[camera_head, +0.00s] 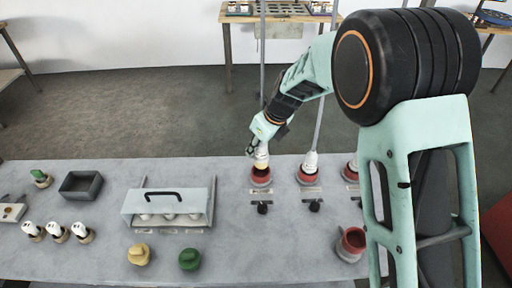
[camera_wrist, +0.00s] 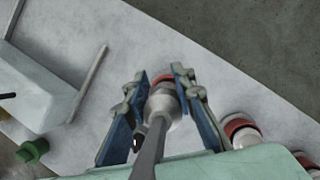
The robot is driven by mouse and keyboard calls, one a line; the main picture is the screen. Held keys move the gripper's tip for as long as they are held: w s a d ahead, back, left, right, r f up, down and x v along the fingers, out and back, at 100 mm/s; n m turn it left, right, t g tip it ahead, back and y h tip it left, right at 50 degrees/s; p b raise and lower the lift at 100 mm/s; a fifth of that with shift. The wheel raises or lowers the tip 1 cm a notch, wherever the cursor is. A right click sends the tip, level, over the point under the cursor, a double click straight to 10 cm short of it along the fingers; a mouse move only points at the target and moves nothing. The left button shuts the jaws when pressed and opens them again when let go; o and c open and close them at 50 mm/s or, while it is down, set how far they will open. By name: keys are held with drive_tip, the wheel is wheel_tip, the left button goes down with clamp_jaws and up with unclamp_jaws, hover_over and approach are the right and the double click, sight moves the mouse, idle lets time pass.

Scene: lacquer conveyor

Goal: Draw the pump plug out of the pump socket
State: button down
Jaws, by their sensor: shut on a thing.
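A white plug (camera_head: 262,158) with a grey cord stands upright at the mouth of the leftmost red socket (camera_head: 261,177) in the head view. I cannot tell how deep it sits, and no label is readable to confirm it as the pump plug. My gripper (camera_head: 259,146) is at the plug's upper part, shut on it. In the wrist view my gripper (camera_wrist: 157,88) has one finger on each side of the plug (camera_wrist: 163,103). The red socket rim (camera_wrist: 162,79) shows just beyond it, mostly hidden by the plug.
A second plugged socket (camera_head: 308,175) stands close to the right, with another behind my arm. Small black knobs (camera_head: 263,208) sit in front. A clear cover with a black handle (camera_head: 165,195) is on the left. An empty-looking red socket (camera_head: 351,243) lies front right.

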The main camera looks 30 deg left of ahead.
drive_tip(key=shift+r+p, duration=1.45)
drive_tip(key=shift+r, duration=0.15)
